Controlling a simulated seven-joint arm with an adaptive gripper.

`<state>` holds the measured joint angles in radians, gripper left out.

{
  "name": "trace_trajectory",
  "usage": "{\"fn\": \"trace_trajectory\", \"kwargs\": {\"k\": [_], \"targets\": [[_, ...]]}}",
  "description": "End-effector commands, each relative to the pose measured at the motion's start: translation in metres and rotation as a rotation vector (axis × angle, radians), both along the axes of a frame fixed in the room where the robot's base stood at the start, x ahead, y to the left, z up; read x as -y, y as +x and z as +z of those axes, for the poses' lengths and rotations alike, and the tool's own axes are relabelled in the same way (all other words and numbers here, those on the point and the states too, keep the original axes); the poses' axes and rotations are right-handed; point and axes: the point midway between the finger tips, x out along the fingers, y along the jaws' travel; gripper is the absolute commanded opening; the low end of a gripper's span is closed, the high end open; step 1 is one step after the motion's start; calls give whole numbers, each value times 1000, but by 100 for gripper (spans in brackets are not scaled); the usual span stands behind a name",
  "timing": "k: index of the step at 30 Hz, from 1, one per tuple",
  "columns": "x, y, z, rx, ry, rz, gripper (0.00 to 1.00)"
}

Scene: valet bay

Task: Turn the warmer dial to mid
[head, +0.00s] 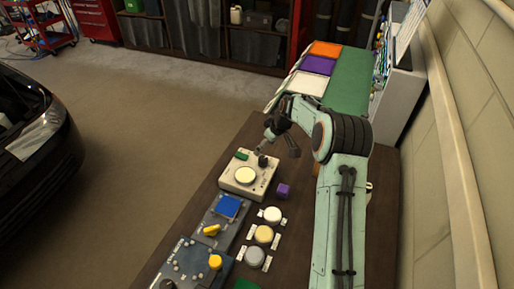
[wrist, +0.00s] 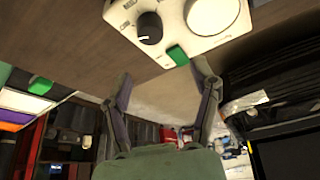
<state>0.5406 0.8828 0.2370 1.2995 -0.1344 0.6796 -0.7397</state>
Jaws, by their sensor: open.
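A cream box (head: 258,188) on the dark table carries a black dial (head: 262,161), a pale round plate (head: 245,175) and a green block (head: 241,155). Its lettering is too small to read, so I cannot confirm it is the warmer. In the wrist view the black dial (wrist: 149,27) shows at the top, with a pale mark near its lower left edge. The green block (wrist: 178,55) sits at the box's near edge. My gripper (head: 277,149) is open and empty beside the dial. In the wrist view my gripper (wrist: 161,71) has its fingers apart, not around the dial.
A purple cube (head: 283,190) lies right of the box. A grey unit with a blue pad (head: 228,207) and yellow lever (head: 211,230), and a unit with a yellow knob (head: 215,262), stand nearer. A car (head: 35,150) is at left.

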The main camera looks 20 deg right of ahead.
Motion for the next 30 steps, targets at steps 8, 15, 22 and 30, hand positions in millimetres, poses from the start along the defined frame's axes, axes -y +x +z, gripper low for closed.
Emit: {"fn": "trace_trajectory", "kwargs": {"k": [8, 15, 22, 30], "targets": [[8, 2, -38, -20, 13, -29, 62], [3, 14, -68, -20, 11, -29, 62], [2, 17, -73, -18, 10, -29, 62], [3, 17, -73, -18, 10, -29, 12]]}}
